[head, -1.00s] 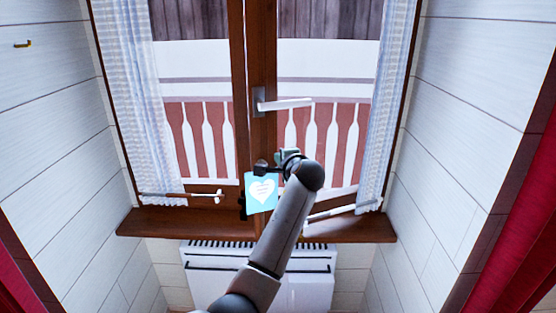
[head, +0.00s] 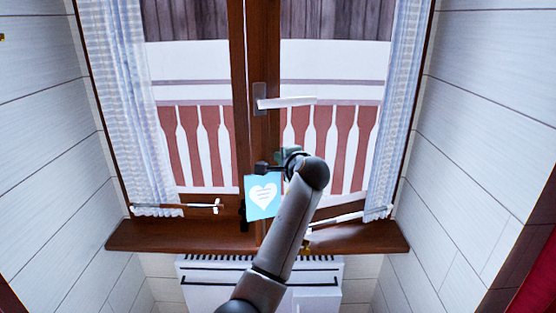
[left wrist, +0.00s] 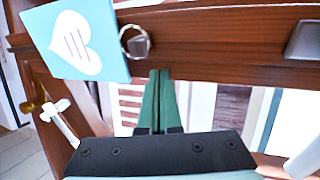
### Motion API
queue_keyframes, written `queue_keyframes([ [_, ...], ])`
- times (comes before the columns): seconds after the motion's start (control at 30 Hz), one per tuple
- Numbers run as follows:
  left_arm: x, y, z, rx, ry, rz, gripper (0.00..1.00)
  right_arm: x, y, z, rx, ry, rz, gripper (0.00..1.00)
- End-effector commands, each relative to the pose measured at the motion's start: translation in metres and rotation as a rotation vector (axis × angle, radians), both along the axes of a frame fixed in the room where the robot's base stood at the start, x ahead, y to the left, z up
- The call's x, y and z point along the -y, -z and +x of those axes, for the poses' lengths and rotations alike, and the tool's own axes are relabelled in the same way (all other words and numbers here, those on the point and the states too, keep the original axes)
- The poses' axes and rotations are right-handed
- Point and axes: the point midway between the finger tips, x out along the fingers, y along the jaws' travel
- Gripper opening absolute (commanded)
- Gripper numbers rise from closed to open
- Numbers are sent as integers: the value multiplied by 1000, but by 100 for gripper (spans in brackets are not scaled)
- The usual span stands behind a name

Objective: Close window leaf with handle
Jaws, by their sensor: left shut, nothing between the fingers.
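The window has two brown wooden leaves that meet, or nearly meet, at the middle post (head: 238,60); I cannot tell whether a gap is left. The white window handle (head: 287,102) points sideways to the right from its dark plate on the right leaf's inner stile. My left gripper (head: 285,155) is in front of this stile, below the handle. The left wrist view shows its green fingers (left wrist: 157,100) shut together with nothing between them, close to the brown frame (left wrist: 220,35). My right gripper is out of view.
A blue card with a white heart (head: 263,195) is below the gripper; the wrist view shows a metal ring (left wrist: 138,42) beside it. A brown sill (head: 150,236) and white radiator (head: 215,280) are below. Lace curtains (head: 125,100) hang at both sides.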

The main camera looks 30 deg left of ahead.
Motion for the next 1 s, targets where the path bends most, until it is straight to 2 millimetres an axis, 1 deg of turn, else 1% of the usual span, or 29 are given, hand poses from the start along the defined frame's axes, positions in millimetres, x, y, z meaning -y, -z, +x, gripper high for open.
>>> queue_keyframes([
  [0.4, 2, 0, -1, -1, 0, 1, 0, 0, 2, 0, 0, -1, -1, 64],
  [0.63, 0, -1, 1, -1, -1, 1, 0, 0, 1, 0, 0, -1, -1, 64],
  [0.77, -12, -3, 12, -2, -1, 7, 0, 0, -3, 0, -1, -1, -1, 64],
  [0.87, -25, -3, 23, -3, -2, 7, 0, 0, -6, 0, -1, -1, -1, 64],
  [1.0, -41, -2, 39, 0, -1, 7, 0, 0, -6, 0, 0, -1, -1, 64],
])
